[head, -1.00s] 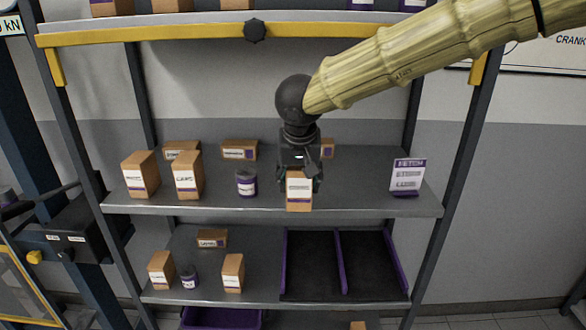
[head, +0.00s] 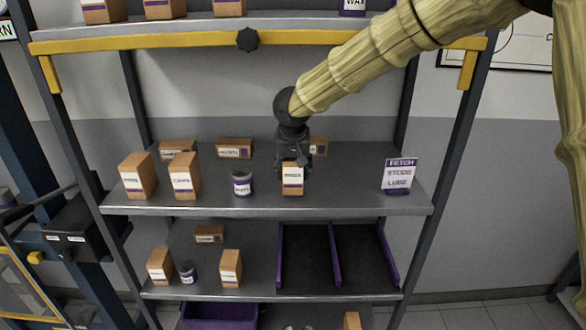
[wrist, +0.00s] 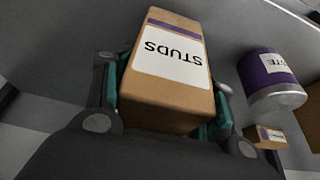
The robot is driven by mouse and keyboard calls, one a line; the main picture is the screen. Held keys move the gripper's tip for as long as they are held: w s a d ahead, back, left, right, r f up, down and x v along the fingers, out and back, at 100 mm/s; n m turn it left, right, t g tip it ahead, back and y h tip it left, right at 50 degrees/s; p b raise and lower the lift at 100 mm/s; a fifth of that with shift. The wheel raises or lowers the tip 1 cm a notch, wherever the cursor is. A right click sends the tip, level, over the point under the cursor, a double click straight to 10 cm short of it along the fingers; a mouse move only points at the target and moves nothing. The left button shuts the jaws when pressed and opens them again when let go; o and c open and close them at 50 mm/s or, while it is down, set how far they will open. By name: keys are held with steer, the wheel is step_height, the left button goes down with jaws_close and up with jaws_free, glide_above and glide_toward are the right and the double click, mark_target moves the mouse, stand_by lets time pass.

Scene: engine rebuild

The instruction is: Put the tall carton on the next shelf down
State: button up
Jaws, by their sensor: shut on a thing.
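My gripper (head: 293,160) is above the middle shelf (head: 350,207) and shut on a tall brown carton (head: 292,180). The carton has a white label with a purple band; the wrist view shows it upright between the fingers, with STUDS on the label (wrist: 170,55). In the head view it is right of a white-and-purple can (head: 242,184). I cannot tell whether its base touches the shelf. The shelf below (head: 210,293) has a dark two-lane tray (head: 337,256) with purple dividers at its right.
Two cartons (head: 137,178) (head: 184,178) stand left on the middle shelf; a sign (head: 399,174) stands right. The lower shelf's left holds cartons (head: 230,268) and a small can (head: 187,272). Both tray lanes look empty.

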mark_target(293, 159)
steer(key=shift+f, duration=0.5)
steer(key=o, duration=1.3)
steer(key=shift+f, duration=0.1)
steer(key=shift+b+v, duration=0.85)
steer(key=shift+v, duration=3)
